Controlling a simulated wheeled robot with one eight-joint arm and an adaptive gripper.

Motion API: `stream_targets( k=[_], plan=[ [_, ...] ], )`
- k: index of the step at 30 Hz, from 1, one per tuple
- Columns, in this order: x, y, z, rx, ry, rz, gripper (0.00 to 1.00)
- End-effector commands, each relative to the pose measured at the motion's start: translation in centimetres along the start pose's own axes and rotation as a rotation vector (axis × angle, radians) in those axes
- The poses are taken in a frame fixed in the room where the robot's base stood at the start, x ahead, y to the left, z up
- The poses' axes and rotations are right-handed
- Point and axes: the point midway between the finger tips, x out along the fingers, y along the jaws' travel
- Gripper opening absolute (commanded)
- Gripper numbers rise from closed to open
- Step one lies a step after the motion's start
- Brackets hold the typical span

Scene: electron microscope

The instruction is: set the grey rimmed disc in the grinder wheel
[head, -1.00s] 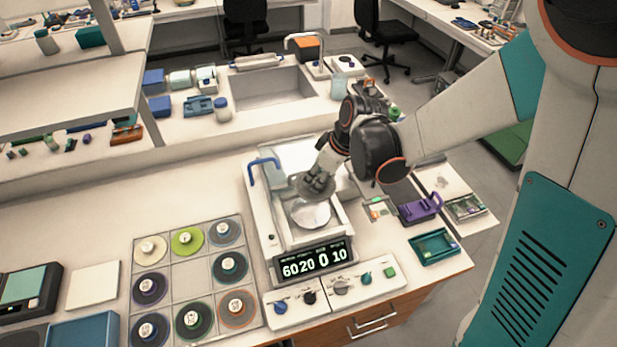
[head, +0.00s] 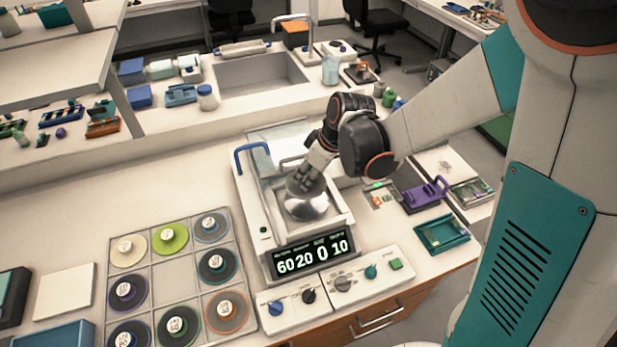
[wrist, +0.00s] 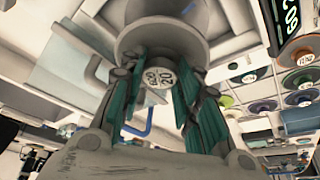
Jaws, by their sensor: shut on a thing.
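My gripper (head: 309,178) is shut on the knob of the grey rimmed disc (head: 299,187) and holds it over the grinder wheel. In the wrist view the teal fingers of my gripper (wrist: 160,80) close around the pale knob, marked with a 20, and the grey disc (wrist: 160,33) spreads beyond them. The grinder wheel (head: 308,209) is a shiny round metal plate inside the white grinder housing (head: 250,207). The disc covers the wheel's back part. I cannot tell whether the disc touches the wheel.
A tray (head: 171,279) of coloured discs stands at left, its middle cell empty. The grinder display (head: 312,256) reads 60 20 0 10, above a knob panel (head: 335,288). A blue handle (head: 252,150) rises at the housing's left. A purple holder (head: 425,192) and teal tray (head: 441,234) lie right.

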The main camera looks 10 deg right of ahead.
Motion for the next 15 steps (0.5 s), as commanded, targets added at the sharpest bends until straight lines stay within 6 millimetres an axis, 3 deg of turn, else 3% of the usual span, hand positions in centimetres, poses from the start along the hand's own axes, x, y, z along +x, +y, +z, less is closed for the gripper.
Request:
stream_targets(
  k=[15],
  plan=[
    [4.5,0.0,1.8,0.0,0.0,0.0,0.0]
  ],
)
